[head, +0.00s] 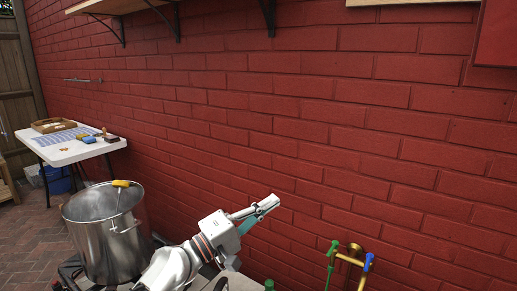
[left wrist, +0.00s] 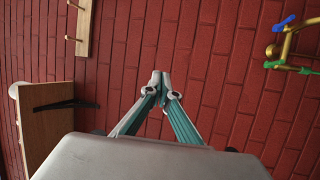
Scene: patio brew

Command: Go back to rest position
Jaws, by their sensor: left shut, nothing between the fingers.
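My left gripper (head: 264,206) is raised in front of the red brick wall in the head view, low and right of the middle. In the left wrist view its two teal fingers (left wrist: 160,78) meet at the tips, with nothing between them. It touches no object that I can see. My right gripper is not in either view.
A big steel pot (head: 104,240) stands at lower left. Behind it is a white table (head: 68,156) with a wooden tray (head: 53,125) and small tools. A brass tap with green and blue handles (head: 350,262) is right of my gripper. A shelf (head: 105,7) hangs above.

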